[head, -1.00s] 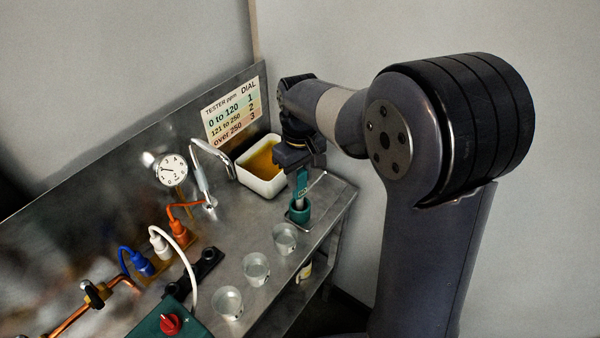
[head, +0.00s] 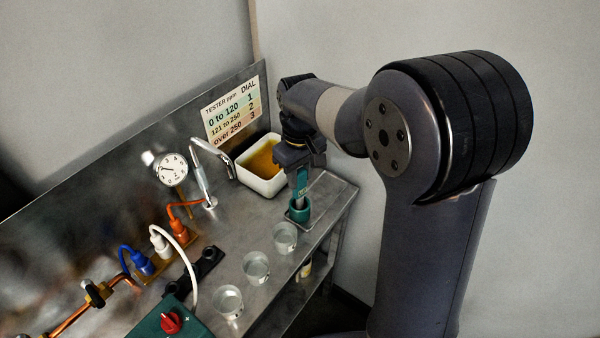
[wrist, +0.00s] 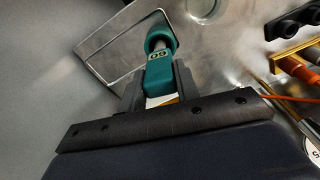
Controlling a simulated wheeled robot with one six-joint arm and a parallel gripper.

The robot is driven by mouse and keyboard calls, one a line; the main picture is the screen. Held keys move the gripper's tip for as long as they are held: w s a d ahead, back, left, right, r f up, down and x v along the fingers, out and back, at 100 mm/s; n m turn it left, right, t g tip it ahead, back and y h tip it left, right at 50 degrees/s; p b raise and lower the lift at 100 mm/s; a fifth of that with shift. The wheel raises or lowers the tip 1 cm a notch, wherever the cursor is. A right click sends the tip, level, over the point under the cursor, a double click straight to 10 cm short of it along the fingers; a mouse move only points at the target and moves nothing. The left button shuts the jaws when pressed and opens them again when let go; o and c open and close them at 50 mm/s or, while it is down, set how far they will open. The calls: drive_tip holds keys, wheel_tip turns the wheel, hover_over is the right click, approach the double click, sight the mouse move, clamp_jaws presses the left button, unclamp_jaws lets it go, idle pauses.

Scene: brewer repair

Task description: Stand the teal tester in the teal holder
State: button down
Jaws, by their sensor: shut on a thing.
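The teal tester (head: 302,183) is upright in my gripper (head: 300,165), its lower end at the mouth of the teal holder (head: 299,211). The holder is a short round cup on the right end of the steel bench. In the wrist view the tester (wrist: 159,78) shows a display reading that looks like 60, between my two dark fingers (wrist: 160,88). Its metal lower end goes into the ring of the holder (wrist: 158,38). How deep it sits is hidden. My gripper is shut on the tester's upper part.
A white tub (head: 262,184) of amber liquid stands just behind the gripper. Several clear cups, one of them here (head: 285,238), line the bench front. A tap (head: 203,180), a dial gauge (head: 172,169) and coloured plugs stand to the left. A dial chart (head: 231,110) hangs behind.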

drive_tip(key=shift+f, duration=0.4)
idle(0.3)
drive_tip(key=shift+c, duration=2.1)
unclamp_jaws()
drive_tip(key=shift+r+p, duration=2.85)
drive_tip(key=shift+r, duration=0.7)
drive_tip(key=shift+f, duration=0.2)
